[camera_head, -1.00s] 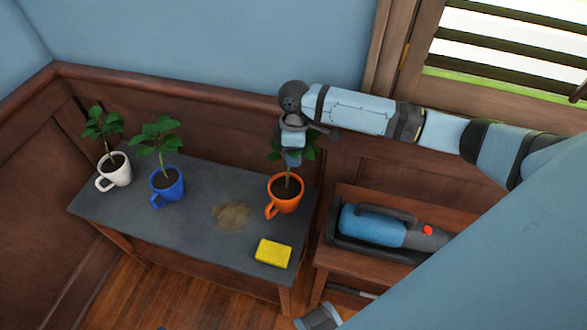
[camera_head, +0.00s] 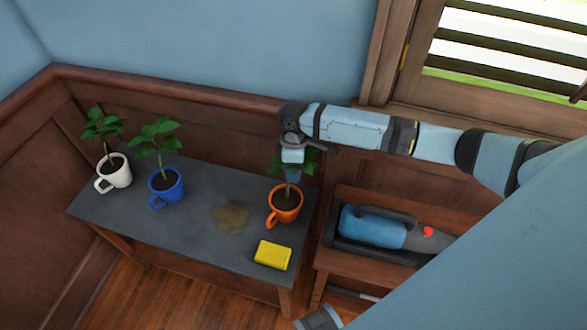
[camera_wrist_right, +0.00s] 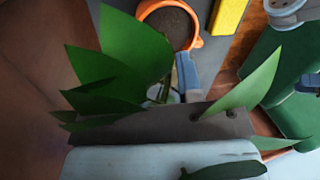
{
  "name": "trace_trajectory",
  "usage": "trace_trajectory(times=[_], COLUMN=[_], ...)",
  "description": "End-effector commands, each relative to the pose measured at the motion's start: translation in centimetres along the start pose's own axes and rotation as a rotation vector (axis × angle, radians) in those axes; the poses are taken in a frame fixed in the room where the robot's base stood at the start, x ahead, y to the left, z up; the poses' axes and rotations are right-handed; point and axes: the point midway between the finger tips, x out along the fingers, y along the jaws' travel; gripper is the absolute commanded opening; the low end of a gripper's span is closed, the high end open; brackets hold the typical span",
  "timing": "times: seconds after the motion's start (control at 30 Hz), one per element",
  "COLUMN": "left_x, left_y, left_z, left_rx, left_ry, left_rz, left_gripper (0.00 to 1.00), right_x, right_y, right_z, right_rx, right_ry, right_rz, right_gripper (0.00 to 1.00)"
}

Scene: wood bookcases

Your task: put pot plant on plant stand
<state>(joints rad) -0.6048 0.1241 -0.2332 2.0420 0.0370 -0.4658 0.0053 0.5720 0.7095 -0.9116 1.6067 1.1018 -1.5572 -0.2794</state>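The pot plant is a green plant in an orange mug (camera_head: 285,207), at the right end of the dark grey tabletop of the plant stand (camera_head: 200,248). I cannot tell whether the mug's base touches the top. My right gripper (camera_head: 291,178) reaches down from above into the leaves, shut around the stem above the mug. In the right wrist view leaves cover much of the gripper; one finger (camera_wrist_right: 188,76) shows beside the stem, with the orange rim (camera_wrist_right: 148,9) beyond.
Plants in a white mug (camera_head: 115,175) and a blue mug (camera_head: 167,188) stand on the left of the same top. A brown stain (camera_head: 231,218) and a yellow sponge (camera_head: 272,255) lie near the orange mug. A blue handheld vacuum (camera_head: 375,228) sits on a low wooden stand at right.

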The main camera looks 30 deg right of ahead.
Motion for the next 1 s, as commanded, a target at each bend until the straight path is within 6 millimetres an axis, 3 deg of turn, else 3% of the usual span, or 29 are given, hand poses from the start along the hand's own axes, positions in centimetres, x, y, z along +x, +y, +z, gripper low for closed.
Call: trace_trajectory(times=[0.33, 0.73, 1.0], left_x=[0.1, -0.2, -0.2], left_y=[-0.1, 0.2, 0.2], left_z=[0.2, -0.4, -0.3], left_rx=[0.003, -0.002, -0.003], left_ry=[-0.001, 0.007, 0.005], left_rz=[0.000, 0.000, 0.000], left_gripper=[0.43, 0.43, 0.43], right_x=[-0.3, -6.5, -7.8], right_y=[-0.1, 0.0, -0.1], right_z=[0.0, 0.0, 0.0], right_rx=[-0.001, 0.000, 0.001], right_ry=[0.000, 0.001, 0.000], right_rz=[0.001, 0.000, -0.001], right_gripper=[0.38, 0.38, 0.38])
